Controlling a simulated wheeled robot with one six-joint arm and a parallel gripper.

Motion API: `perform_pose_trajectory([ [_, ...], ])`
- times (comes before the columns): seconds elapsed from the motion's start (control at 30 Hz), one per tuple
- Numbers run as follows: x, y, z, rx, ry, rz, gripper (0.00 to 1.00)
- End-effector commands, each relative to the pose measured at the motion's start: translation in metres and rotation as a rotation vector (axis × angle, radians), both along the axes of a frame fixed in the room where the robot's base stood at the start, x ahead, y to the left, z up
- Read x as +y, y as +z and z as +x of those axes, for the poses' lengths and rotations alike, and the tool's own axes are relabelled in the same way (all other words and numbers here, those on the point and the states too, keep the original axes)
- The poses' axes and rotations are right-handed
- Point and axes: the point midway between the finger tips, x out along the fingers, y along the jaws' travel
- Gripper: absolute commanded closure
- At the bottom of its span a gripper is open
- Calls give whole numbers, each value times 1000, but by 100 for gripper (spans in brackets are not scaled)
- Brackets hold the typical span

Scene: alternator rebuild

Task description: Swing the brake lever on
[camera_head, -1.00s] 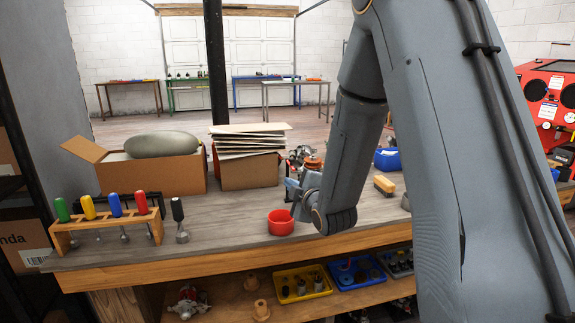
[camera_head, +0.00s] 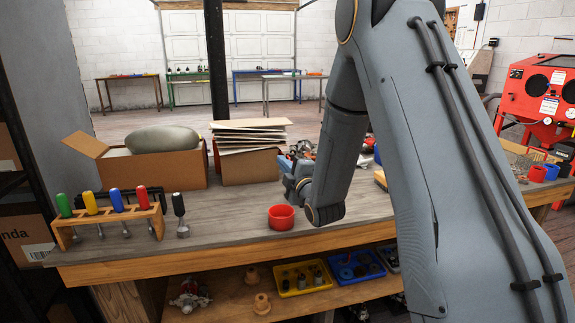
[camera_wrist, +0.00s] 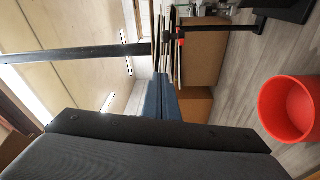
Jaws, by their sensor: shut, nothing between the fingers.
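A thin black bar with a red part near its end (camera_wrist: 205,30) shows at the top of the wrist view, joined to a dark block (camera_wrist: 283,8). It may be the brake lever, but I cannot tell for sure. I cannot make out a lever in the head view, where my arm covers part of the bench. My gripper (camera_head: 291,166) is above the bench, behind the red cup. In the wrist view its blue-grey fingers (camera_wrist: 160,97) are shut and empty, apart from the bar.
A red cup (camera_head: 281,217) stands near the bench's front edge and shows in the wrist view (camera_wrist: 290,108). A box with stacked sheets (camera_head: 247,165) is behind my gripper. A screwdriver rack (camera_head: 108,218) stands at left. Bare bench top lies left of the cup.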

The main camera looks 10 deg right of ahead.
Motion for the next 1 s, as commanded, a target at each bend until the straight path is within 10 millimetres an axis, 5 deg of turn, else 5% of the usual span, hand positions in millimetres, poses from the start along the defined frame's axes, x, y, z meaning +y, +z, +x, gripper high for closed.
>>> perform_pose_trajectory([
  [0.3, 11, 5, 61, -1, 0, 1, 100],
  [0.6, -25, -2, 54, 1, -2, 1, 100],
  [1.0, -28, -4, 53, 0, 0, 1, 100],
])
